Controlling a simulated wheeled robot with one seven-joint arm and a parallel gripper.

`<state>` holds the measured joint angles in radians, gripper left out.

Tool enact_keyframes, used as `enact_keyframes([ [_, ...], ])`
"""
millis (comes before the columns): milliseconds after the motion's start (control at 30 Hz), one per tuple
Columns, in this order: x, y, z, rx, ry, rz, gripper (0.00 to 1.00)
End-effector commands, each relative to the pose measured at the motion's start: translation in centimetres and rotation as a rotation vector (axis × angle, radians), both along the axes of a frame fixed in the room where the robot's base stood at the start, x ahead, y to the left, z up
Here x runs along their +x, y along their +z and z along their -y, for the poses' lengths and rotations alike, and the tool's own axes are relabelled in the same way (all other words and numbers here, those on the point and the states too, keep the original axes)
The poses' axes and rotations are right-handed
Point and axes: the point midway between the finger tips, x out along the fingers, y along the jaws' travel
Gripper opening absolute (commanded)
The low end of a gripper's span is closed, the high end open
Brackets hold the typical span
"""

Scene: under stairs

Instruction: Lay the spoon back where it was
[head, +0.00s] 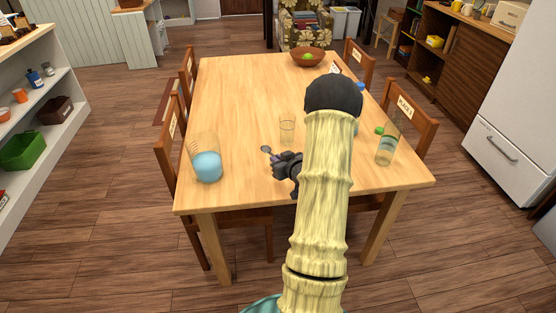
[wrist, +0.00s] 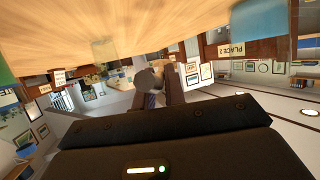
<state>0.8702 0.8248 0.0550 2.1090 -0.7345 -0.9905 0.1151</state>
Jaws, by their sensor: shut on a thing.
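A small dark grey spoon (head: 266,150) shows at the left tip of my gripper (head: 279,160) in the head view, its bowl end sticking out to the left. The gripper is shut on the spoon, over the near middle of the wooden table (head: 240,100). In the wrist view the grey spoon (wrist: 150,78) shows at the fingers (wrist: 165,92), with the tabletop (wrist: 130,25) across the top of the picture. The spoon's handle is mostly hidden by the fingers. I cannot tell how high the spoon is above the table.
A clear glass (head: 287,132) stands just beyond my gripper. A container with blue contents (head: 208,166) stands to the left, and a glass (head: 386,150) to the right. A fruit bowl (head: 300,60) is at the far end. Chairs (head: 172,150) line both sides. The left-middle tabletop is clear.

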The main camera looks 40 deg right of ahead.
Motion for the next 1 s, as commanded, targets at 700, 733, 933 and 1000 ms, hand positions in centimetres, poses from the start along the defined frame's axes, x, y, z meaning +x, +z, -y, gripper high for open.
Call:
enact_keyframes([
  [700, 0.0, -6.3, 0.0, 0.000, 0.000, 0.000, 0.00],
  [733, 0.0, -6.3, 0.0, 0.000, 0.000, 0.000, 0.00],
  [933, 0.0, -6.3, 0.0, 0.000, 0.000, 0.000, 0.00],
  [1000, 0.0, -6.3, 0.0, 0.000, 0.000, 0.000, 0.00],
])
